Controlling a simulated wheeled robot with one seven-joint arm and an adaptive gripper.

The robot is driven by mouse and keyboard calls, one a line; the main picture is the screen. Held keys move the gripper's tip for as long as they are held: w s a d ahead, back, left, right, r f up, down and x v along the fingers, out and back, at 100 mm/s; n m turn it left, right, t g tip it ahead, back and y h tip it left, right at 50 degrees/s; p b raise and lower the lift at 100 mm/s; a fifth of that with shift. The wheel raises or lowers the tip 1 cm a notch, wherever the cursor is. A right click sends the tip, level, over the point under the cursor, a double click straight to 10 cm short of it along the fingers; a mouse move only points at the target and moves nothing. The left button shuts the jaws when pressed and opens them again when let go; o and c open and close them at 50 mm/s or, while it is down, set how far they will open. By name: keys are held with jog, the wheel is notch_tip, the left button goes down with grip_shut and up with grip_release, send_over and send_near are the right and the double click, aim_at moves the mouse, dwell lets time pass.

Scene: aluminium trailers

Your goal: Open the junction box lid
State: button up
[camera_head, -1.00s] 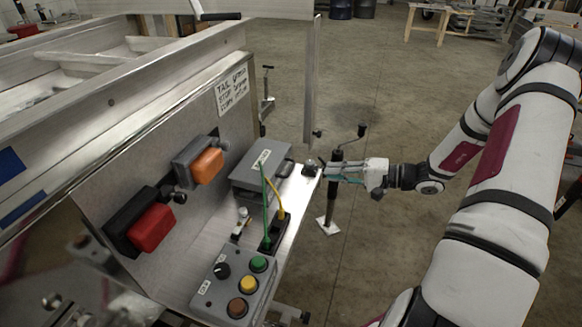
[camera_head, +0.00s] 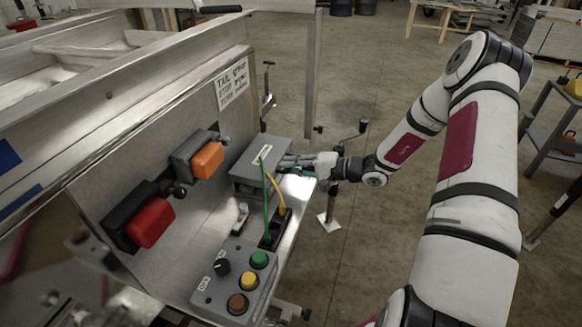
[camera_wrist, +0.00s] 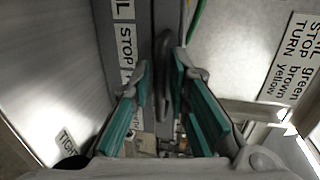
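The grey junction box (camera_head: 250,179) stands on the metal shelf against the upright panel. Its grey lid (camera_head: 248,158) lies flat and closed on top. My gripper (camera_head: 290,161) is at the box's right side, at about lid height. In the wrist view my gripper (camera_wrist: 162,68) has its two green-padded fingers apart, with a dark curved handle-like piece (camera_wrist: 163,40) on the grey surface between and ahead of the tips. I cannot tell whether the fingers touch it. In the head view the fingertips are small and merge with the box edge.
Green (camera_head: 266,205) and yellow (camera_head: 275,190) wires rise in front of the box. A control box with coloured buttons (camera_head: 228,262), an orange lamp (camera_head: 207,160) and a red lamp (camera_head: 150,222) are nearby. A crank-topped stand (camera_head: 331,205) is below my gripper. Open floor lies to the right.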

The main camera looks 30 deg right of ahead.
jog(key=shift+c, duration=0.3)
grip_shut()
